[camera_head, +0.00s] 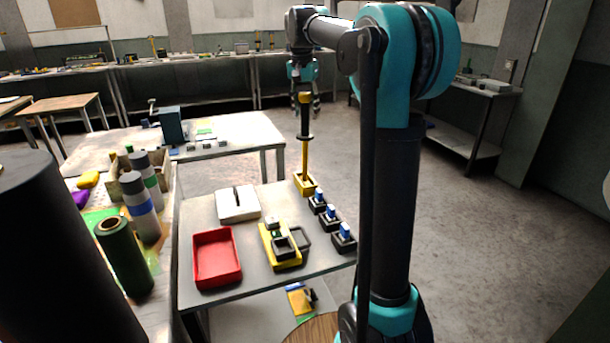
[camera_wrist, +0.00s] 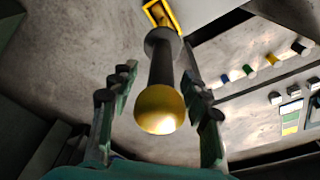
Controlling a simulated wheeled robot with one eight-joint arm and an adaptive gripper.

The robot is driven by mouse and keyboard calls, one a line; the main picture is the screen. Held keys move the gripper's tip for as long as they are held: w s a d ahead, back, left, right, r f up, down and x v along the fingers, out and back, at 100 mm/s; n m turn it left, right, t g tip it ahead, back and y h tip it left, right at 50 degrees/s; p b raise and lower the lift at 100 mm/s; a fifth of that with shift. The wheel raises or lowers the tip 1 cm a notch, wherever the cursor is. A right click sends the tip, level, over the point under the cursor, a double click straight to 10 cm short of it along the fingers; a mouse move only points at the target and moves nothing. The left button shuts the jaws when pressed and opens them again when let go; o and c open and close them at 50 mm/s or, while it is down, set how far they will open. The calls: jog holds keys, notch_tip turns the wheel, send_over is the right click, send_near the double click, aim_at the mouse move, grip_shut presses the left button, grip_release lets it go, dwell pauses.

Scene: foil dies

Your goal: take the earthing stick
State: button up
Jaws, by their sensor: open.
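The earthing stick (camera_head: 305,140) stands upright in a yellow holder (camera_head: 305,184) at the far right corner of the small metal table. It has a yellow shaft, a black grip with a collar and a yellow knob on top. My gripper (camera_head: 303,78) is above the stick, pointing down. In the wrist view the yellow knob (camera_wrist: 160,108) and black grip (camera_wrist: 162,62) show between the two open fingers (camera_wrist: 158,115), with clear gaps on both sides. The holder also shows at the top of the wrist view (camera_wrist: 162,15). The stick's contact with the holder floor is hidden.
On the metal table (camera_head: 200,212) are a red tray (camera_head: 217,257), a white box with a slot (camera_head: 238,204), a yellow fixture (camera_head: 283,247) and black blocks with blue tops (camera_head: 343,237). Rolls (camera_head: 124,256) stand on the left bench. Floor right of the table is clear.

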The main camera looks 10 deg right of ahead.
jog(key=shift+w+f, duration=0.1)
jog(key=shift+f, duration=0.65)
jog(key=shift+c, duration=0.4)
grip_shut()
